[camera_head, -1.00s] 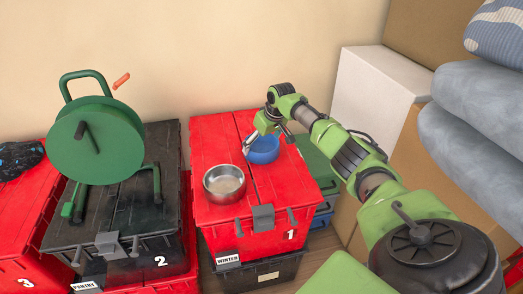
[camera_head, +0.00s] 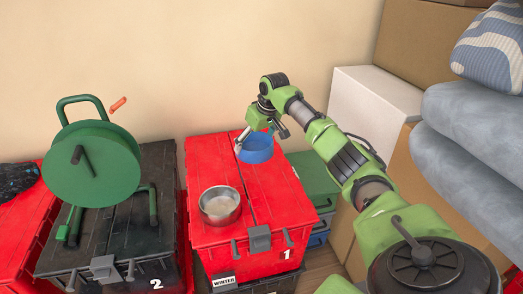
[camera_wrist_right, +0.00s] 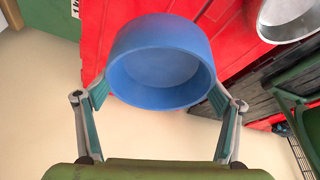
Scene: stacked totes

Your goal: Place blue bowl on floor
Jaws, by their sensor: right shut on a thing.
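The blue bowl (camera_head: 256,149) is at the back of the red tote marked 1 (camera_head: 238,232). It appears raised a little above the lid, though the gap is hard to see. My right gripper (camera_head: 256,138) is shut on it. In the right wrist view the blue bowl (camera_wrist_right: 162,60) sits between the two finger pads of my right gripper (camera_wrist_right: 160,97), which touch its opposite sides. Its opening faces the wrist camera. My left gripper is not in view. Wooden floor (camera_head: 322,266) shows in a small patch right of the red tote.
A metal bowl (camera_head: 219,205) stands on the tote's front left. A green reel (camera_head: 92,165) stands on the black tote marked 2 (camera_head: 110,262). Green and blue totes (camera_head: 314,183), a white box (camera_head: 371,105) and folded bedding (camera_head: 470,130) are on the right. A wall is behind.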

